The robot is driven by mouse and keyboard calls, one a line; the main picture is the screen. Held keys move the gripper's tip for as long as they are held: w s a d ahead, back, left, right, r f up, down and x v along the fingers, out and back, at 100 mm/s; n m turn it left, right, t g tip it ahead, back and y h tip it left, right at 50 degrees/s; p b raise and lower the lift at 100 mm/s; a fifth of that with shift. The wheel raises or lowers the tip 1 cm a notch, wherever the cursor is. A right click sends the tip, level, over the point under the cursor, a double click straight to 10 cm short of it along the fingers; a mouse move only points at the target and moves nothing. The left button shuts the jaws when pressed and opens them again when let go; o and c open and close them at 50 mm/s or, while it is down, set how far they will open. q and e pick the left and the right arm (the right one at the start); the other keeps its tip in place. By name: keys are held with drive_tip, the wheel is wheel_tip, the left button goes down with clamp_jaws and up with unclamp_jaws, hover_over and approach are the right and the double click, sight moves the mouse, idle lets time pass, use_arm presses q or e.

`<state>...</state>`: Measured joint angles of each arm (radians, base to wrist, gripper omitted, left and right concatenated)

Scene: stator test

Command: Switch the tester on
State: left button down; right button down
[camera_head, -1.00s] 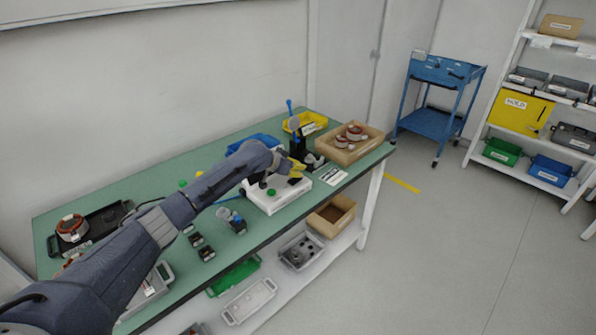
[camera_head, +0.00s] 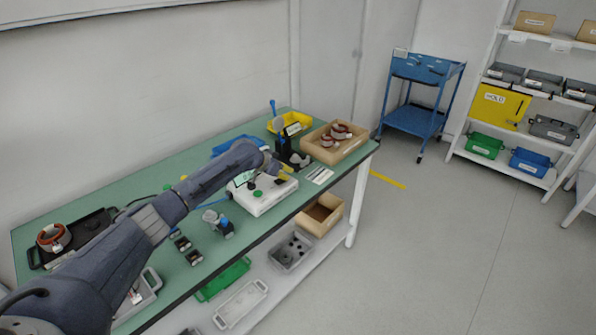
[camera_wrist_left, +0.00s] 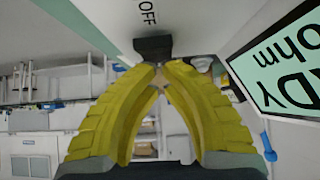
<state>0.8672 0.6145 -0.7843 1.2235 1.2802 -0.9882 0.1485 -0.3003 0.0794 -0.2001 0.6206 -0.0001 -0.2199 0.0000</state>
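The tester (camera_head: 262,199) is a white box near the right end of the green bench, with a green button and a lit pale-green screen (camera_head: 243,179). In the left wrist view, the screen (camera_wrist_left: 290,62) shows part of the text "DY" and "ohm". A black switch (camera_wrist_left: 152,48) sits by the printed word "OFF". My left gripper (camera_head: 287,172), with yellow fingers, is over the right part of the tester. In the left wrist view its fingertips (camera_wrist_left: 160,70) come together just by the switch; whether they touch it I cannot tell. My right gripper is out of view.
A wooden tray (camera_head: 333,152) with copper-wound parts and a yellow bin (camera_head: 289,124) stand behind the tester. A white label card (camera_head: 319,175) lies to its right. A clamp-like blue and grey item (camera_head: 218,222) and small dark blocks lie to its left.

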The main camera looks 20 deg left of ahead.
use_arm(q)
drive_tip(key=shift+s+f, duration=0.1)
drive_tip(key=shift+s+a+r, duration=0.3)
drive_tip(key=shift+s+a, duration=0.05)
drive_tip(key=shift+s, duration=0.3)
idle(0.4)
drive_tip(key=r, duration=0.4)
drive_tip(key=shift+w+d+r, duration=0.1)
drive_tip(key=shift+w+r, duration=0.05)
drive_tip(key=shift+w, duration=0.15)
drive_tip(key=v, duration=0.9)
drive_tip(key=shift+r, duration=0.7)
drive_tip(key=shift+w, duration=0.1)
